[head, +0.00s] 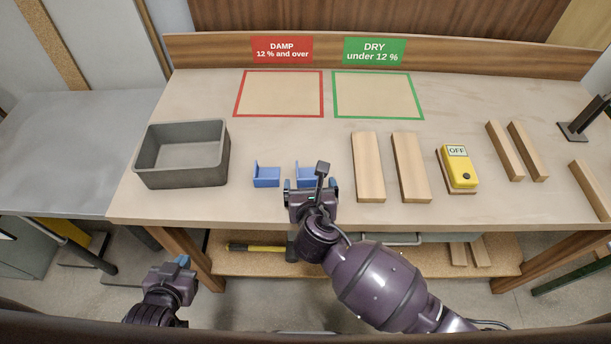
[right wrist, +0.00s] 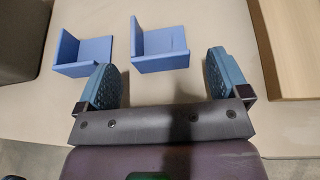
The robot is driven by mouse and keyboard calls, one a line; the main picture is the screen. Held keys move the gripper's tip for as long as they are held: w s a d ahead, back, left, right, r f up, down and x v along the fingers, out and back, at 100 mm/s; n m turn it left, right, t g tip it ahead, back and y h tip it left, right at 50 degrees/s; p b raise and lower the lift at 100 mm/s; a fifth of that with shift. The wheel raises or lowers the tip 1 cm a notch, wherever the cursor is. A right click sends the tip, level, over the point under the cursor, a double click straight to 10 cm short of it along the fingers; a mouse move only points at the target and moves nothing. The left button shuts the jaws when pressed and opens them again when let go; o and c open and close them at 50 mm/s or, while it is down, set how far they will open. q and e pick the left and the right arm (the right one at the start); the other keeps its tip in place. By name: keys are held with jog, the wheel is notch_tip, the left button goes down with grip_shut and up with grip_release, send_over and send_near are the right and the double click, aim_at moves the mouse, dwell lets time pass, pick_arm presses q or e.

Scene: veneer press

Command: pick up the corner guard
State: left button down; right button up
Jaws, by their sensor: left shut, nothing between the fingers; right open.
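Two blue L-shaped corner guards lie side by side on the bench. The left one (head: 266,178) is fully visible in the head view and also shows in the right wrist view (right wrist: 82,54). The right one (head: 304,173) is partly hidden behind my right gripper (head: 311,186) in the head view. In the right wrist view this right guard (right wrist: 160,50) lies ahead of the open, empty fingers (right wrist: 160,82), roughly in line with the gap between them. My left gripper (head: 182,263) is shut and empty, low in front of the bench.
A grey bin (head: 181,181) stands left of the guards. Two wooden strips (head: 368,168) (head: 411,168) lie close to the right, then a yellow meter (head: 458,168). The red-framed (head: 279,94) and green-framed (head: 377,96) areas behind are empty.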

jog(key=shift+x, duration=0.95)
jog(key=shift+f, duration=0.1)
jog(key=shift+s, duration=0.1)
jog(key=c, duration=1)
